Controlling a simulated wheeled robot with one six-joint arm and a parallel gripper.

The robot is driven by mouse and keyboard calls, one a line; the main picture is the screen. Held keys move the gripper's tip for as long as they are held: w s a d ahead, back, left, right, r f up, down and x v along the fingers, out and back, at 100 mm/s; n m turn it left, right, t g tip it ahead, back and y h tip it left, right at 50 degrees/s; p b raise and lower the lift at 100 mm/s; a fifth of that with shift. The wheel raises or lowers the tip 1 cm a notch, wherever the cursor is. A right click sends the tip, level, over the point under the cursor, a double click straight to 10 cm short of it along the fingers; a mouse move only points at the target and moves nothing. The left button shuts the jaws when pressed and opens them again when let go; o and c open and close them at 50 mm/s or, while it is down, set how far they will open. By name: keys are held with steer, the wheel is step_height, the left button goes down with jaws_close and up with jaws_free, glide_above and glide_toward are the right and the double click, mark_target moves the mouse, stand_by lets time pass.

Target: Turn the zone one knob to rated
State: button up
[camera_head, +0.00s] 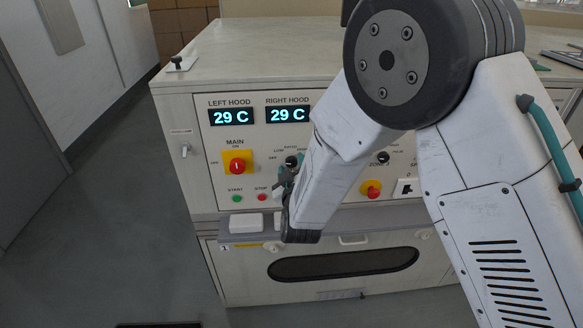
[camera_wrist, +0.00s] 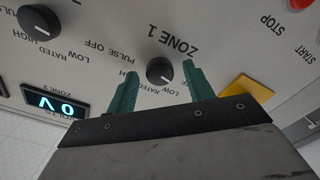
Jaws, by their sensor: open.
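The black zone 1 knob (camera_wrist: 160,70) is on the light control panel, under the upside-down "ZONE 1" label in the wrist view. Labels for off, low, rated, high and pulse lie around it. Its pointer setting is too small to tell surely. In the head view the knob (camera_head: 291,161) shows just above my gripper, partly beside my arm. My gripper (camera_wrist: 160,72) is open, with one green finger on each side of the knob in the wrist view. I cannot tell whether the fingers touch it. In the head view my gripper (camera_head: 283,180) is mostly hidden by my wrist.
A red main switch (camera_head: 237,166) on a yellow plate is left of the knob, above green (camera_head: 237,198) and red (camera_head: 262,197) buttons. Another black knob (camera_head: 383,158) is to the right. Two hood displays (camera_head: 259,116) read 29 C. A ledge (camera_head: 232,233) runs below the panel.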

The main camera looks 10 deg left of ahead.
steer(key=c, duration=1)
steer(key=shift+m, duration=0.4)
steer(key=m, duration=1.1)
steer(key=shift+d+m, duration=0.1)
steer(key=shift+m, duration=1.9)
